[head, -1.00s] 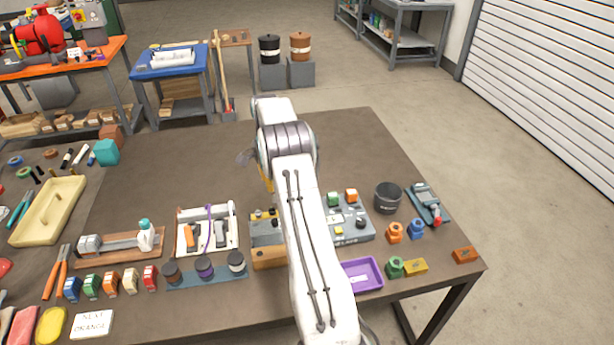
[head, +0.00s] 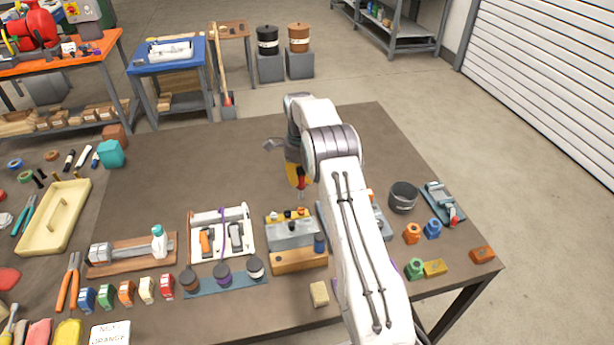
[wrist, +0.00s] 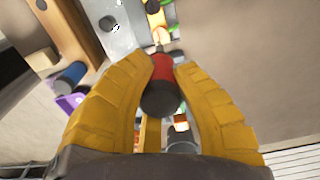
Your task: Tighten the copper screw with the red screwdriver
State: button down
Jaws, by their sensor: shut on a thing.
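My gripper (head: 298,182) has yellow fingers and is shut on the red screwdriver (head: 301,190), above the table behind the grey-topped wooden fixture (head: 292,235). In the wrist view, the screwdriver's red handle (wrist: 166,68) with its dark butt end sits between the two fingers, and its thin shaft points away from the camera. The fixture's grey plate (wrist: 118,30) with dark round parts lies beyond the fingers, at the upper left. Small yellow and orange parts show near the shaft. I cannot make out the copper screw for certain, nor whether the tip touches anything.
A rack with a purple cord (head: 221,237) stands left of the fixture and a row of jars (head: 223,275) in front of it. A beige block (head: 319,294) lies at the front. A dark cup (head: 403,197) stands at right. The table's back middle (head: 210,160) is clear.

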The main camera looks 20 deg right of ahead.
aim_at(301, 196)
jog(key=shift+f, duration=0.2)
jog(key=shift+f+b, duration=1.7)
jog(key=shift+f, duration=0.25)
jog(key=shift+f, duration=0.75)
dwell(1.3)
